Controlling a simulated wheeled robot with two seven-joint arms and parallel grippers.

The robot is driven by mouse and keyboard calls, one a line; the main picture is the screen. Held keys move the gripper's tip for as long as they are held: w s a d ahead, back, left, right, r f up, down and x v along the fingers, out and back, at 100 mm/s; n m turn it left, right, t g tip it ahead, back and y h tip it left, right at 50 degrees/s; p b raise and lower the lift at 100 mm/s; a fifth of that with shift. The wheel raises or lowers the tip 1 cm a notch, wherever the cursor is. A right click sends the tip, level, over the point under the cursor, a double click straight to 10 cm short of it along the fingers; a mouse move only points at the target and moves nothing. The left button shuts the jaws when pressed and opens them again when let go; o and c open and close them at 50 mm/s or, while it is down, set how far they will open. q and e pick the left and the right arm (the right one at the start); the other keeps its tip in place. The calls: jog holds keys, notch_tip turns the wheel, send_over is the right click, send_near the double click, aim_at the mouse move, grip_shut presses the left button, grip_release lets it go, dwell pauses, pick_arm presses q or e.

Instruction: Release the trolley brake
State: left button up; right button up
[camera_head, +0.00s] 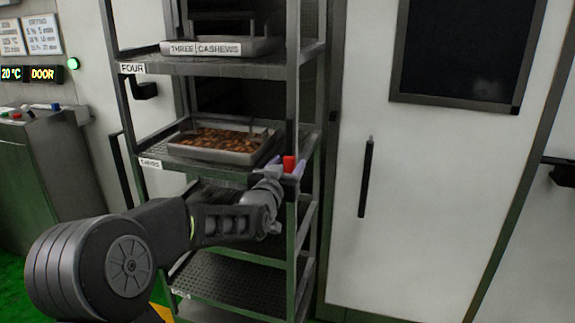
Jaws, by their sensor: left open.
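The trolley (306,110) is a tall dark metal rack with several shelves, standing in front of a dark opening in the white wall. A small red piece (290,163), possibly the brake handle, shows at the trolley's right front post, at about the height of the shelf labelled THREE. My left gripper (288,166) is at that post, with its fingers around or beside the red piece; I cannot tell whether they touch it. The gripper is open. My wrist hides part of the post and the shelf edge behind it. My right gripper is not in view.
A tray of brown nuts (226,152) sits on the shelf labelled THREE. Another tray (220,47), labelled THREE CASHEWS, sits one shelf up. A white door (430,190) with a dark window and black handle (366,177) stands right. A control box (40,165) stands left.

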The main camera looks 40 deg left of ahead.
pick_arm(q)
grip_shut()
dwell(0.5)
dwell(0.9)
